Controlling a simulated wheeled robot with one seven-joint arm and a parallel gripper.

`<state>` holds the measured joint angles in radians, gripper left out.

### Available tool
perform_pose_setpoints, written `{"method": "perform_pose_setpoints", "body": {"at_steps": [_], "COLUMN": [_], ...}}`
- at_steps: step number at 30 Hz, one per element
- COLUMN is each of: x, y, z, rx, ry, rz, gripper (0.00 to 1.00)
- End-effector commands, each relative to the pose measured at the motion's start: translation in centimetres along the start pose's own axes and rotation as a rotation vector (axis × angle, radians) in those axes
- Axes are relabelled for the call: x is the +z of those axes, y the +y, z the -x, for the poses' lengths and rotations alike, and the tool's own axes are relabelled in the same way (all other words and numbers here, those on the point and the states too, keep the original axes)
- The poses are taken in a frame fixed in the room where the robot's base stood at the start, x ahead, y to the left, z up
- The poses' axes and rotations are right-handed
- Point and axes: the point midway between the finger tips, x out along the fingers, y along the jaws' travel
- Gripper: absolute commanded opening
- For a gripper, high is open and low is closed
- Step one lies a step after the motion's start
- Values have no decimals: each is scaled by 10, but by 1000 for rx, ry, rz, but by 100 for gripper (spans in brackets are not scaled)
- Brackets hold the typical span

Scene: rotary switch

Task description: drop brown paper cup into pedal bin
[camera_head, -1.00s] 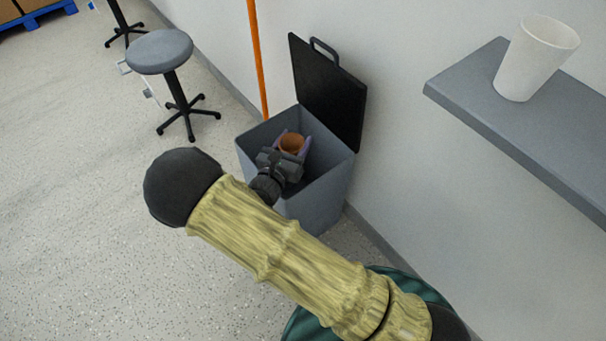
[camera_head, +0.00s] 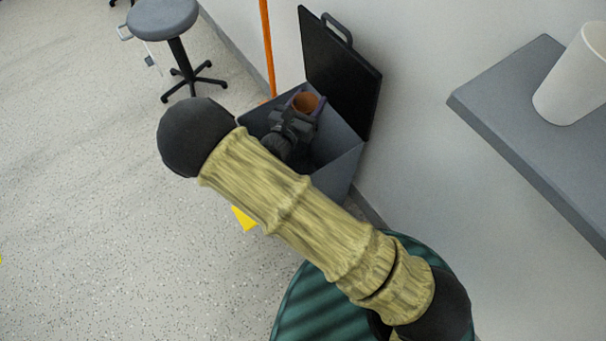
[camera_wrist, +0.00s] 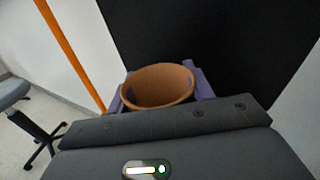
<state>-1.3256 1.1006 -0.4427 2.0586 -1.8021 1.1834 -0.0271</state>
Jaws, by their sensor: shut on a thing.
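The brown paper cup (camera_head: 306,102) is between the purple fingers of my gripper (camera_head: 305,106), its open rim facing up. In the wrist view the cup (camera_wrist: 158,87) sits between both fingers (camera_wrist: 160,92), and the gripper is shut on it. The grey pedal bin (camera_head: 340,165) stands against the wall with its black lid (camera_head: 340,75) raised. In the head view the cup and gripper appear over the bin's opening, near the lid. The cup's lower part is hidden by the gripper, and my arm covers part of the bin.
A grey shelf (camera_head: 510,95) with a white cup (camera_head: 577,80) juts from the wall at right. An orange pole (camera_head: 267,45) stands behind the bin. A grey stool (camera_head: 163,18) is at upper left. A yellow thing (camera_head: 244,217) shows under my arm.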

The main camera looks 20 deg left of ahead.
Motion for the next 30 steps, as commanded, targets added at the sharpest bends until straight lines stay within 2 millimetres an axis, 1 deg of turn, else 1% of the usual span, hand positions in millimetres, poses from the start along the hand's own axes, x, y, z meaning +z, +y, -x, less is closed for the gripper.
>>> {"method": "perform_pose_setpoints", "body": {"at_steps": [1,9,13,18,27,28,30], "x": [-7,-38,-50,-56,-56,-56,-56], "y": [1,3,4,5,4,4,5], "z": [0,0,0,-1,-1,-1,-1], "rx": [0,0,-1,-2,-3,-3,-1], "ry": [0,0,0,0,0,0,0], "rz": [0,0,0,-1,0,0,0], "gripper": [31,31,31,31,31,57,71]}}
